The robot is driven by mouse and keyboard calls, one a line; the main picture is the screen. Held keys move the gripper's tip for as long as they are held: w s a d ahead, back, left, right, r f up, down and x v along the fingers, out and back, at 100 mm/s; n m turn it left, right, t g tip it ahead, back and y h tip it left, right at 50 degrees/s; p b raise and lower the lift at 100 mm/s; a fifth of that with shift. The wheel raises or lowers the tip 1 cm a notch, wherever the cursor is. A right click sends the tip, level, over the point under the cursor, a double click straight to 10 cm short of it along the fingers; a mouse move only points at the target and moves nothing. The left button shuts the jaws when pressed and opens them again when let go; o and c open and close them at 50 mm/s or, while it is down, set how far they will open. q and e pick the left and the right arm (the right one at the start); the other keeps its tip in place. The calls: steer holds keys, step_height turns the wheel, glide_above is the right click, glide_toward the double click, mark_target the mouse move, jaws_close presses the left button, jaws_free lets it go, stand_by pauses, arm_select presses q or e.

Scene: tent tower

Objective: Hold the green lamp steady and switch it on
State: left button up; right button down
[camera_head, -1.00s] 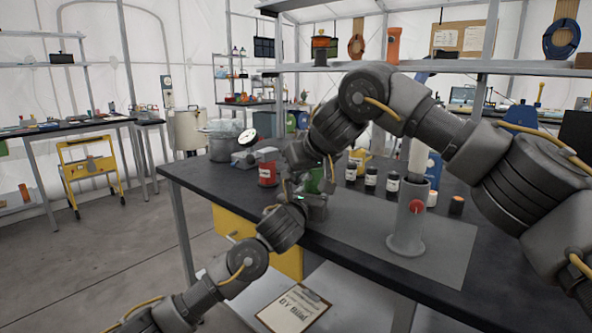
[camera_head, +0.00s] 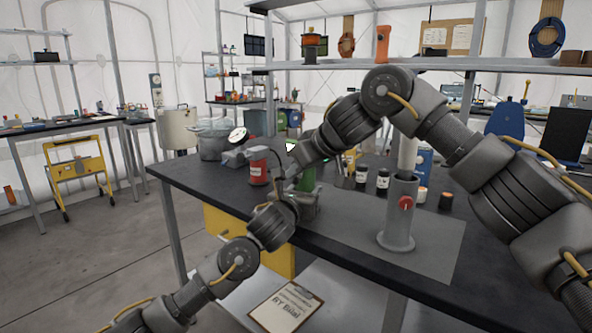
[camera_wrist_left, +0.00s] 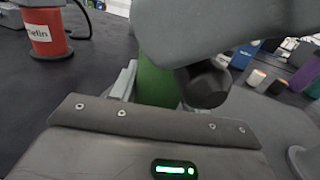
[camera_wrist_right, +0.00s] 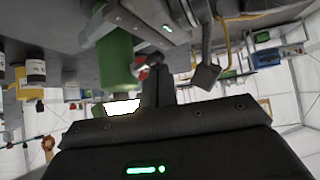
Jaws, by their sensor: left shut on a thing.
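The green lamp (camera_head: 307,180) stands upright near the bench's front edge. My left gripper (camera_head: 304,205) is shut around its lower body. In the left wrist view the green body (camera_wrist_left: 155,82) shows beyond the gripper housing, partly covered by my right arm. My right gripper (camera_head: 287,168) is beside the lamp's upper part; its fingertips are mostly hidden in the head view. In the right wrist view the lamp (camera_wrist_right: 115,60) is close by on the left. A bright white patch shows by its end; I cannot tell if this is lamp light. The right jaw opening is unclear.
A grey upright cylinder with a red knob (camera_head: 400,215) stands right of the lamp on a grey mat (camera_head: 345,225). A red canister (camera_head: 257,167) is to the left. Several small jars (camera_head: 382,180) stand behind. A clipboard (camera_head: 287,305) lies on the lower shelf.

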arm_select(q)
steer(key=shift+w+a, duration=0.1)
steer(key=shift+a, duration=0.05)
arm_select(e)
steer(key=shift+s+d+f, duration=0.15)
steer(key=shift+s+d, duration=0.2)
steer(key=shift+s, duration=0.3)
steer(key=shift+d, duration=0.1)
steer(key=d+r, duration=0.7)
steer(key=shift+s, duration=0.1)
arm_select(q)
steer(key=o, duration=1.3)
steer(key=shift+d, duration=0.2)
